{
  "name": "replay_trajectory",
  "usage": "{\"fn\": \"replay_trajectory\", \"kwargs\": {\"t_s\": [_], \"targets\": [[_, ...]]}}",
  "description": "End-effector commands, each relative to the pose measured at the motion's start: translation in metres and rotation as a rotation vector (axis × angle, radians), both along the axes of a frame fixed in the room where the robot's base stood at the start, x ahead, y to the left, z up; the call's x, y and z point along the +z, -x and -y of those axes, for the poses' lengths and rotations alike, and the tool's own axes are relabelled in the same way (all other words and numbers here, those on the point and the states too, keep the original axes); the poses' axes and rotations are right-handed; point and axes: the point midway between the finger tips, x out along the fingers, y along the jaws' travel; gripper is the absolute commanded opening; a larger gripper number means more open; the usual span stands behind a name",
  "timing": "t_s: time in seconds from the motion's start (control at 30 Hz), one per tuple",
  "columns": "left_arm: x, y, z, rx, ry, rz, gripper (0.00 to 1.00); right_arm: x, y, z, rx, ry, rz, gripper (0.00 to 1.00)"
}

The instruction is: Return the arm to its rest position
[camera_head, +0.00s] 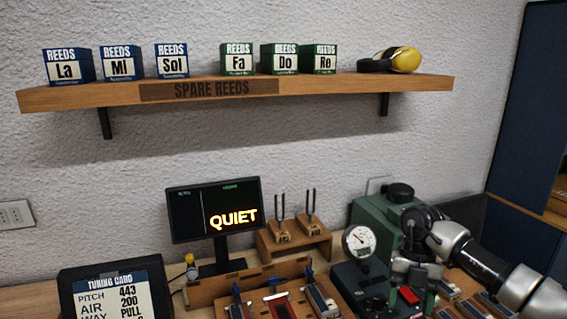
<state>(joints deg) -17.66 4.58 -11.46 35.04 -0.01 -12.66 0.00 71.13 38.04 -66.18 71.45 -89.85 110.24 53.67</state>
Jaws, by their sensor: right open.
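My right arm comes in from the lower right, over the bench. Its gripper (415,275) points down beside the dark green device with the round dial gauge (359,239). The gripper is open. The gap between its fingers is small and partly lost against the dark machine parts, and I see nothing held in it. I cannot tell whether it touches the device. My left arm and gripper are out of view.
A shelf (330,88) on the wall holds blue and green reed boxes and yellow earmuffs (402,60). A monitor (215,205) reads QUIET. A tuning card (120,295), a wooden stand with tuning forks (297,240) and a green machine (373,213) crowd the bench.

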Motion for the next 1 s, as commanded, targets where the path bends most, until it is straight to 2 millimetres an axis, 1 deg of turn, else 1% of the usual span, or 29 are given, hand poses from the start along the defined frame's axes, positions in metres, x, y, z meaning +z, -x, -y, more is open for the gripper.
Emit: {"fn": "replay_trajectory", "kwargs": {"t_s": [0.03, 0.1, 0.27, 0.43, 0.57, 0.6, 0.67, 0.7, 0.77, 0.8, 0.87, 0.9, 0.97, 1.0], "targets": [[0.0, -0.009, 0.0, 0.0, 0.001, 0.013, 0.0, 0.0, 0.0, 0.0, 0.0, 0.0, 0.0, 0.62], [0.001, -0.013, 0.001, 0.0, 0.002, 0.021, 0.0, -0.006, 0.001, -0.011, 0.014, -0.043, 0.012, 0.62], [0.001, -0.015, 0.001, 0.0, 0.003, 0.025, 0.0, -0.016, 0.003, -0.035, 0.039, -0.142, 0.04, 0.62], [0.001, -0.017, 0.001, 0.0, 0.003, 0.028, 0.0, -0.028, 0.007, -0.069, 0.062, -0.282, 0.08, 0.62], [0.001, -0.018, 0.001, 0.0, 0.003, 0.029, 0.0, -0.036, 0.014, -0.108, 0.074, -0.448, 0.122, 0.62], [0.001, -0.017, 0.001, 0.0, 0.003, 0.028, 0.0, -0.038, 0.018, -0.122, 0.075, -0.513, 0.137, 0.62], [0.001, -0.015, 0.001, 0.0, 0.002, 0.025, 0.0, -0.039, 0.023, -0.144, 0.067, -0.616, 0.162, 0.62], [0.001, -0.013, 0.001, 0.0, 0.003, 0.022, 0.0, -0.038, 0.027, -0.16, 0.058, -0.693, 0.181, 0.62], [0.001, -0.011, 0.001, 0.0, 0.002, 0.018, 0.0, -0.035, 0.034, -0.185, 0.031, -0.822, 0.21, 0.62], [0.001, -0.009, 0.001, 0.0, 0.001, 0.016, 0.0, -0.031, 0.038, -0.202, 0.001, -0.919, 0.234, 0.62], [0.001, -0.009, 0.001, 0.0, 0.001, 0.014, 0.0, -0.02, 0.046, -0.227, -0.068, -1.082, 0.273, 0.62], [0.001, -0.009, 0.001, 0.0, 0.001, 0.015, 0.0, -0.01, 0.05, -0.242, -0.136, -1.194, 0.301, 0.62], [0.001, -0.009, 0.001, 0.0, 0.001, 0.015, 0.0, 0.006, 0.054, -0.256, -0.263, -1.353, 0.346, 0.62], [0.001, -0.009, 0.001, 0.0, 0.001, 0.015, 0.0, 0.017, 0.054, -0.261, -0.365, -1.444, 0.376, 0.62]]}}
